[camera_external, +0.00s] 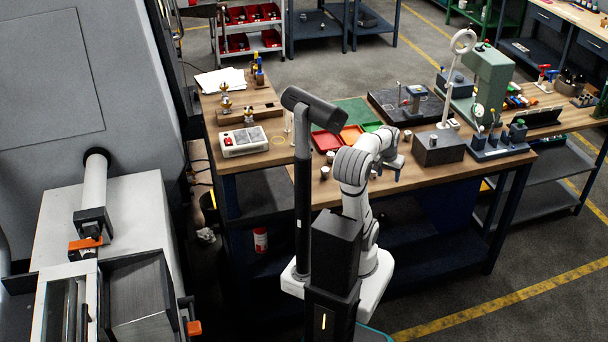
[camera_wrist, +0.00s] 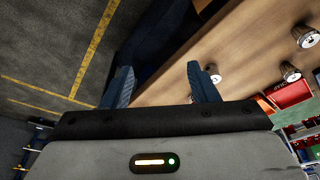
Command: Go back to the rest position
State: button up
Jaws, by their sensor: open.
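My gripper (camera_external: 386,174) hangs over the front part of the wooden workbench (camera_external: 430,176) in the external view, with my arm bent above my base. In the wrist view my gripper (camera_wrist: 160,76) shows two blue-grey fingers spread wide apart, with nothing between them. Several small metal cylinders stand on the bench; one (camera_external: 325,172) is left of my arm. In the wrist view one cylinder (camera_wrist: 215,76) is just beyond the right finger, and two others (camera_wrist: 305,36) (camera_wrist: 290,72) stand farther right. I cannot tell whether the finger touches the nearest one.
Red (camera_external: 326,141), orange (camera_external: 351,134) and green (camera_external: 371,126) trays lie behind my arm. A dark grey block (camera_external: 438,148) and a gauge stand (camera_external: 490,118) are to the right. A white control box (camera_external: 243,141) sits left. The machine (camera_external: 130,215) fills the left side.

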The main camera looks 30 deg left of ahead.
jog(key=s, duration=0.1)
jog(key=s+f, duration=0.1)
jog(key=s, duration=0.1)
jog(key=shift+d+f+n, duration=0.1)
jog(key=shift+d+n, duration=0.1)
jog(key=shift+n, duration=0.1)
jog(key=p+v, duration=0.2)
jog(key=w+p+v, duration=0.1)
jog(key=p+v, duration=0.2)
jog(key=shift+r, duration=0.45)
